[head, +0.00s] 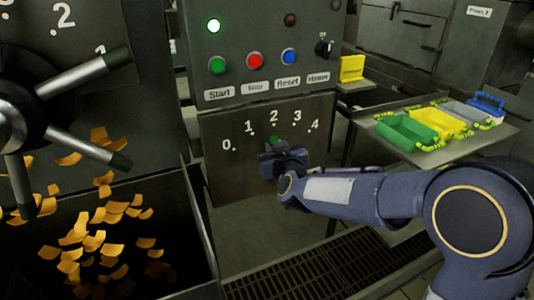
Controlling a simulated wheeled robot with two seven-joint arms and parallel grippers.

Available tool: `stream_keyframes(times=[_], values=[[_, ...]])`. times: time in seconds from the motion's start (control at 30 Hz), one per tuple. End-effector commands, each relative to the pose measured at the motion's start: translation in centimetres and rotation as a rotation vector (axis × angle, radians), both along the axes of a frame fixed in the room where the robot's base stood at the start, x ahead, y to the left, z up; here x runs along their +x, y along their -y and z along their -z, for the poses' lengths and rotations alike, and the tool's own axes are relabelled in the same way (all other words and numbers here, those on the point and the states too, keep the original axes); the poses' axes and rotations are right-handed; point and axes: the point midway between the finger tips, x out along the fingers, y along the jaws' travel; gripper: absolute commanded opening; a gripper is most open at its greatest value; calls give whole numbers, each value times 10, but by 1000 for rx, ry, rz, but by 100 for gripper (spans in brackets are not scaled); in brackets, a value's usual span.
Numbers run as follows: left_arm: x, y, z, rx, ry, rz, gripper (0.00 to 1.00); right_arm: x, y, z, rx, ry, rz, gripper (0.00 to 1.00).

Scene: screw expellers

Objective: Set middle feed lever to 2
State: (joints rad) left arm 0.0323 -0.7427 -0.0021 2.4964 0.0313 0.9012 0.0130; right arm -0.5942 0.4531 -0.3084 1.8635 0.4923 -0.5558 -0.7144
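The middle feed lever's panel (237,176) stands in the centre of the head view, with a scale from 0 to 4 in an arc. A small green part (273,140), perhaps the lever's tip, shows just under the 2. My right gripper (273,160) is in front of the panel, below the 2 and 3, and covers most of what is there. Its fingers are dark and small, so I cannot tell whether they are shut on the lever. My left gripper is not in view.
A control box (262,50) with Start and Reset buttons and a lit green lamp is above the panel. A spoked handle (75,75) and a bin of orange flakes (95,240) are at left. Green, yellow, grey and blue trays stand on a shelf (455,153) at right.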

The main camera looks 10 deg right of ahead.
Motion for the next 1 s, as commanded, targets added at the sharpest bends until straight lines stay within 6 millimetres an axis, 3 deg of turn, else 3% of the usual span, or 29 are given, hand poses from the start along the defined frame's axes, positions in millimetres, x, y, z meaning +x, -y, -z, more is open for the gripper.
stream_keyframes(times=[0.3, 0.77, 0.8, 0.93, 1.0], values=[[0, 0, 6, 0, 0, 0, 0, 4, 13, 0, 103, -33, 2, 0], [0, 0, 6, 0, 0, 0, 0, 5, 14, 0, 116, -37, 2, 0], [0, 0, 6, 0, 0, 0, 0, 5, 14, 0, 116, -37, 2, 21], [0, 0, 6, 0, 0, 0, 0, 5, 14, 0, 115, -37, 1, 38], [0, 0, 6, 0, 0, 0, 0, 5, 14, 0, 115, -37, 1, 40]])
